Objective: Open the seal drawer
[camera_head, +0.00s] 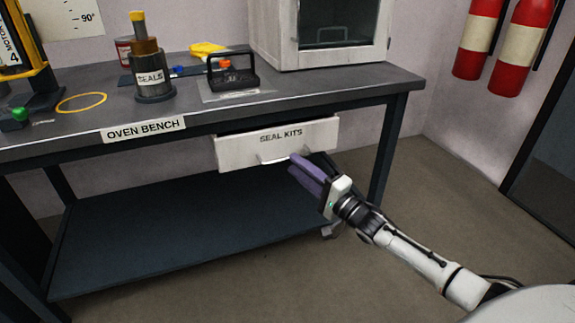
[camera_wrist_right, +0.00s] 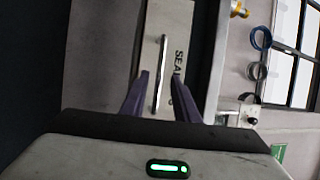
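The seal drawer (camera_head: 240,150) is a pale drawer labelled SEAL KITS, under the bench top. A dark strip shows above its front; I cannot tell how far out it stands. Its bar handle (camera_head: 273,158) is on the front and also shows in the right wrist view (camera_wrist_right: 160,75). My right gripper (camera_head: 306,160) is at the right end of the handle. In the right wrist view, its purple fingers (camera_wrist_right: 163,82) are apart, with the handle between them and space on both sides. My left gripper is not in view.
The dark oven bench (camera_head: 330,96) carries a SEALS post (camera_head: 152,80), a black handled holder (camera_head: 232,72), a yellow ring (camera_head: 82,102) and a white cabinet (camera_head: 335,55). A lower shelf (camera_head: 180,225) lies beneath the drawer. The floor in front is clear.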

